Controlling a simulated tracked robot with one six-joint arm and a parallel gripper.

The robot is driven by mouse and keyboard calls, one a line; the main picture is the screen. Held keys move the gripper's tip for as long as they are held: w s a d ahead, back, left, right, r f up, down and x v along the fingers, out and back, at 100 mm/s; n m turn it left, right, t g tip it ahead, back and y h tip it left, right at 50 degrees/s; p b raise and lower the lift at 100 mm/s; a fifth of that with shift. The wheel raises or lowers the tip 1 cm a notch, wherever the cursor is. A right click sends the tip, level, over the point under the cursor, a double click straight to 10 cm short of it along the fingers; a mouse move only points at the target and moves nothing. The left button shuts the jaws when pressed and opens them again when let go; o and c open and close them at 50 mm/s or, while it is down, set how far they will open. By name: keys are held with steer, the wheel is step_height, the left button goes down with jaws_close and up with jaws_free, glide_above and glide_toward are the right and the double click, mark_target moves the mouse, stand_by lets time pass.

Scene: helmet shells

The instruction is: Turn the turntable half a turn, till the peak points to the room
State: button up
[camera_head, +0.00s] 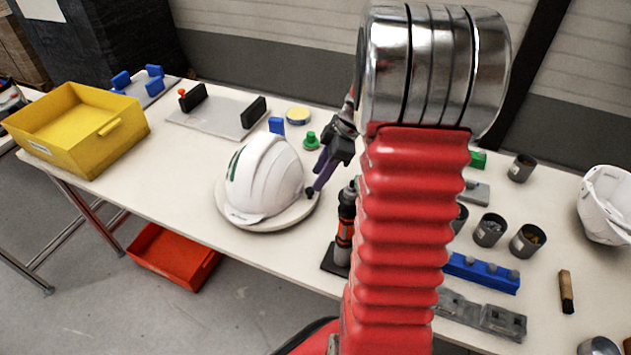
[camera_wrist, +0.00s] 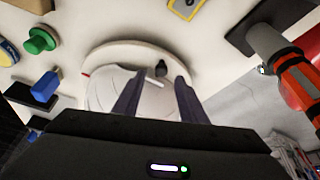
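A white helmet shell (camera_head: 264,178) with green stripes sits on a round pale turntable (camera_head: 290,222) near the table's front edge. Its peak (camera_head: 241,216) points to the lower left, towards the table's front edge. A small dark knob (camera_head: 309,192) stands on the turntable's right rim. My gripper (camera_head: 316,188) reaches down beside the helmet, its purple fingers close to the knob. In the wrist view, my gripper (camera_wrist: 160,77) is open, with the knob (camera_wrist: 161,68) between or just beyond the fingertips. Contact cannot be made out. The helmet (camera_wrist: 105,92) is partly hidden behind my fingers.
A black and orange tool (camera_head: 345,230) stands upright close to the turntable's right. A green knob (camera_head: 311,140) and blue block (camera_head: 276,125) are behind it. A yellow bin (camera_head: 75,128) is at left. Grey cups (camera_head: 490,230) and another white helmet (camera_head: 606,205) are at right.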

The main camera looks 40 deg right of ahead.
steer(key=v, duration=0.9)
steer(key=shift+d, duration=0.1)
stand_by(0.3)
steer(key=s+a+r+m+t+h, duration=0.1)
steer(key=s+a+r+m, duration=0.1)
steer(key=a, duration=0.7)
steer(key=s+a+r+m+t+h, duration=0.1)
steer(key=s+a+m, duration=0.4)
steer(key=a, duration=0.5)
steer(key=s+a+r+m+h, duration=0.1)
steer(key=s+a+r+m, duration=0.2)
steer(key=a, duration=0.6)
steer(key=shift+s+a+t, duration=0.2)
steer(key=shift+s+t, duration=0.2)
steer(key=shift+s, duration=0.75)
steer(key=shift+r, duration=0.2)
